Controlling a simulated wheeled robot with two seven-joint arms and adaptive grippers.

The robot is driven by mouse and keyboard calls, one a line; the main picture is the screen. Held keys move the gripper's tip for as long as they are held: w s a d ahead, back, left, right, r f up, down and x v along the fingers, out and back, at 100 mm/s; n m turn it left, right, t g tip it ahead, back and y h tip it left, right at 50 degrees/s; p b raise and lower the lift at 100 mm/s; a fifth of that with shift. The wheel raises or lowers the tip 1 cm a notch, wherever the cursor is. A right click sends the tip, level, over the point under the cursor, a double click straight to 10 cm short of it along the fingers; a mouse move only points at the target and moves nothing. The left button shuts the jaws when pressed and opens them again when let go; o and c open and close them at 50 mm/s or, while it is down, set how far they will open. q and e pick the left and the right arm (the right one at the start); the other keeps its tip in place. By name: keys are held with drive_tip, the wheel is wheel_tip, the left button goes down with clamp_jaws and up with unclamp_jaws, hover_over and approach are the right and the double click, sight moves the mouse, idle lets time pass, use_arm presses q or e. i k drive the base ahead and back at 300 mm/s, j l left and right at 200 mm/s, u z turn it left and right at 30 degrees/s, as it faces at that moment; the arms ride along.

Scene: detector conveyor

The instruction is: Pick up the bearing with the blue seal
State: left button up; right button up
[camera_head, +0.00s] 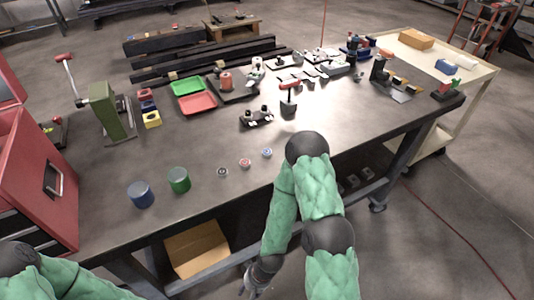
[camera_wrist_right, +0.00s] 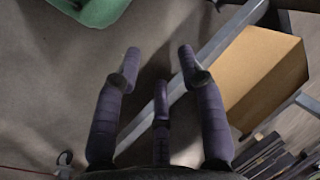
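Three small ring-shaped bearings lie in a slanted row near the table's front edge in the head view. The bearing with the blue seal (camera_head: 266,153) is at the right end. The bearing with the red seal (camera_head: 245,163) is in the middle, and a dark-sealed bearing (camera_head: 222,171) is at the left end. My right gripper (camera_head: 256,290) hangs low in front of the table, below its top and away from the bearings. In the right wrist view its fingers (camera_wrist_right: 158,62) are spread with nothing between them. Only part of my left arm shows; its gripper is out of view.
A blue jar (camera_head: 141,194) and a green jar (camera_head: 179,180) stand left of the bearings. A red toolbox (camera_head: 40,180) is at the far left. A cardboard box (camera_head: 197,250) sits under the table (camera_head: 310,130). The tabletop around the bearings is mostly clear.

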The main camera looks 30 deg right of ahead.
sight(266, 152)
drive_tip(key=l+u, duration=0.2)
drive_tip(key=l, duration=0.2)
drive_tip(key=k+l+u, duration=0.2)
drive_tip(key=l, duration=0.15)
drive_tip(key=k+l+u, duration=0.1)
drive_tip(key=l+u, duration=0.15)
drive_tip(key=l, duration=0.15)
drive_tip(key=k+l+u, duration=0.2)
drive_tip(key=l, duration=0.15)
drive_tip(key=k+l+u, duration=0.2)
drive_tip(key=i+l, duration=0.05)
drive_tip(key=l, duration=0.05)
